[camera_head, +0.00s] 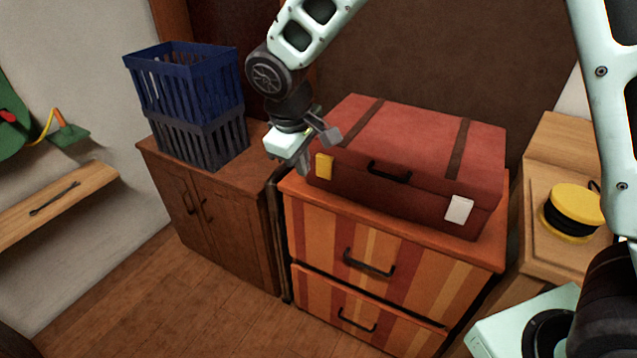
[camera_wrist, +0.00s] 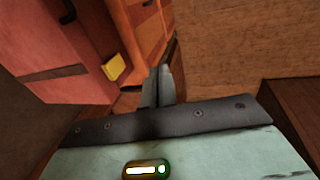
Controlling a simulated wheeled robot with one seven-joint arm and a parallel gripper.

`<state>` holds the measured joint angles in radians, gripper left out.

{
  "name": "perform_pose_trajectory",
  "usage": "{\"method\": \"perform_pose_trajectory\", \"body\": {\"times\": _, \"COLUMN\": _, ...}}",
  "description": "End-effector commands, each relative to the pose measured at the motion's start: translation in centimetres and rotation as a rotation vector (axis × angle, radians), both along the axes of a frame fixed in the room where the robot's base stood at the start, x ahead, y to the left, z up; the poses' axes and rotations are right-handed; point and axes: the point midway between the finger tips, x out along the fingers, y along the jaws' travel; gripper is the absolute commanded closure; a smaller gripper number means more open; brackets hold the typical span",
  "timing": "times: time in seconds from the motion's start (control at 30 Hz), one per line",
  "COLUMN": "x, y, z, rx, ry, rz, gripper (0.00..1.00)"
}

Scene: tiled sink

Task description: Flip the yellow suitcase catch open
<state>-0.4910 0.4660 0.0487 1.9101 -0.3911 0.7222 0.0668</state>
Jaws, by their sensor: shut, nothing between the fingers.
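A red suitcase (camera_head: 400,150) with dark straps lies on the striped drawer chest, its front face toward me. The yellow catch (camera_head: 323,167) is a small plate at the left end of its front face. A white catch (camera_head: 459,209) sits at the right end, and a black handle (camera_head: 389,172) lies between them. My gripper (camera_head: 306,160) is just left of the yellow catch, shut and empty. In the wrist view the yellow catch (camera_wrist: 114,68) is left of my shut fingers (camera_wrist: 158,84), with a visible gap. The suitcase (camera_wrist: 60,50) also shows there.
The striped drawer chest (camera_head: 345,262) has two black handles. A brown cabinet (camera_head: 225,235) on the left bears stacked blue and dark baskets (camera_head: 185,90). A yellow and black round object (camera_head: 573,211) is on the wooden unit at right. The floor in front is clear.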

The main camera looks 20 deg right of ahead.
Motion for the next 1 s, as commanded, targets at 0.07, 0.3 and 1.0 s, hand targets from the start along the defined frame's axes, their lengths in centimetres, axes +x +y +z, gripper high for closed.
{"method": "perform_pose_trajectory", "body": {"times": 0.07, "x": 2.7, "y": -0.4, "z": -2.1, "rx": -0.042, "ry": -0.026, "rz": 0.007, "gripper": 1.00}}
{"method": "perform_pose_trajectory", "body": {"times": 0.3, "x": 6.6, "y": -1.3, "z": -3.8, "rx": -0.111, "ry": -0.072, "rz": 0.023, "gripper": 1.00}}
{"method": "perform_pose_trajectory", "body": {"times": 1.0, "x": 7.7, "y": -2.6, "z": -7.4, "rx": -0.120, "ry": -0.071, "rz": 0.022, "gripper": 1.00}}
